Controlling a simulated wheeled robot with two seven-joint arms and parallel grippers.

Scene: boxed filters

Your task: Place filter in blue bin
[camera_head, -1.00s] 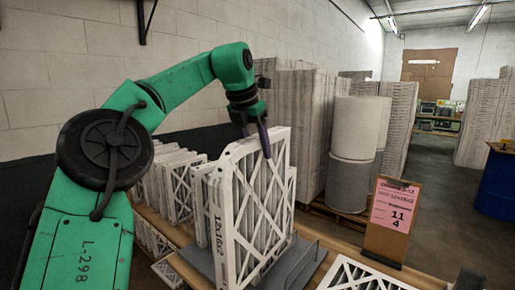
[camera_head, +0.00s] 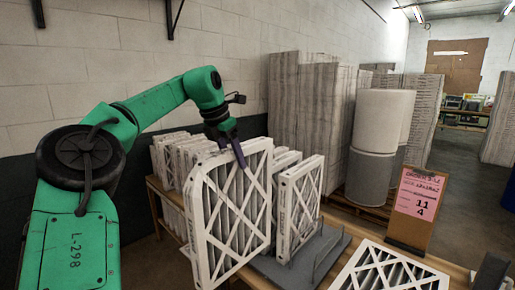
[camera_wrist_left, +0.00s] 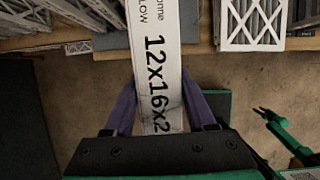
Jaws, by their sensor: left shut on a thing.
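My left gripper (camera_head: 238,155) is shut on the top edge of a white-framed pleated filter (camera_head: 228,215) with cross bracing. The filter hangs upright, slightly tilted, in front of the bench. In the left wrist view the purple fingers (camera_wrist_left: 158,88) pinch the filter's white edge (camera_wrist_left: 158,55), printed 12x16x2. Only a sliver of the blue bin (camera_head: 509,198) shows at the right edge of the head view.
More filters (camera_head: 300,205) stand on a grey rack (camera_head: 325,255) right of the held one, and a row (camera_head: 170,160) stands behind. A filter (camera_head: 385,272) lies flat near the sign (camera_head: 413,210). Wrapped stacks and white rolls (camera_head: 378,120) stand behind. Floor shows at right.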

